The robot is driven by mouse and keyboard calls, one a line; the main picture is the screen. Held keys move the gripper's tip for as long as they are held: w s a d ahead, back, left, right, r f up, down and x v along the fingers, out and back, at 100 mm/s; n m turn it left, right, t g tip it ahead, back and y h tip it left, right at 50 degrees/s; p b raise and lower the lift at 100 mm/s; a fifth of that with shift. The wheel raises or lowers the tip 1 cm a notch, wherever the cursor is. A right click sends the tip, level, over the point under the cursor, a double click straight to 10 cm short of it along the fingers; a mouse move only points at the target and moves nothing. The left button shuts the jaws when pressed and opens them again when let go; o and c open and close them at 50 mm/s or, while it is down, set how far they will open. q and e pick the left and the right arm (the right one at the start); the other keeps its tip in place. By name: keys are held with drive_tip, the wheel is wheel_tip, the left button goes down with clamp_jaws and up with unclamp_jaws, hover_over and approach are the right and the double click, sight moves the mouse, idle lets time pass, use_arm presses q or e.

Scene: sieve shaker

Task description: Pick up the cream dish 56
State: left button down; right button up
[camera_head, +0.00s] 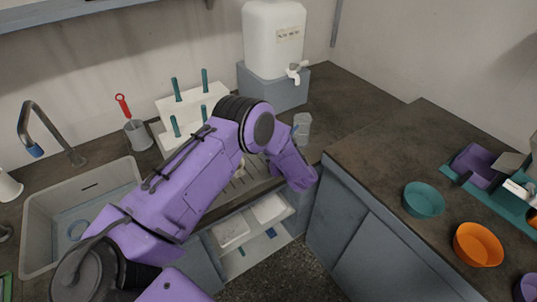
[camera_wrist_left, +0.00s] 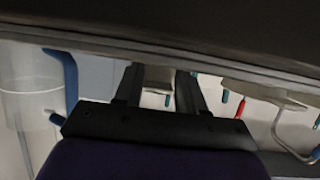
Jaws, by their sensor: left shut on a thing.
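My left arm reaches in from the left in the head view and bends down over the counter by the drying rack. Its gripper is mostly hidden there behind my own arm. The number on the dish cannot be read. My right gripper is not in view.
A white peg rack (camera_head: 187,101) with teal pegs stands behind my arm. A clear cup (camera_head: 302,128) stands near the white water tank (camera_head: 273,38). A sink (camera_head: 42,215) is at left. Teal (camera_head: 424,200) and orange (camera_head: 478,246) bowls sit on the right counter.

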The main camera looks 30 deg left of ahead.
use_arm(q)
wheel_tip(320, 180, up, 2)
drive_tip(key=shift+r, duration=0.25)
drive_tip(key=s+d+r+b, duration=0.3)
drive_tip(key=s+d+r, duration=0.5)
drive_tip(key=s+r, duration=0.25)
drive_tip(key=w+d+m+t+h, duration=0.6)
drive_tip(key=d+m+t+h, duration=0.3)
drive_tip(key=m+h, duration=0.4)
drive_tip(key=s+f+g, duration=0.1)
drive_tip(key=s+f, duration=0.1)
drive_tip(key=s, duration=0.6)
drive_tip(key=shift+a+y, duration=0.15)
drive_tip(key=shift+y, duration=0.25)
drive_tip(key=shift+w+f, duration=0.1)
drive_tip(key=shift+a, duration=0.1)
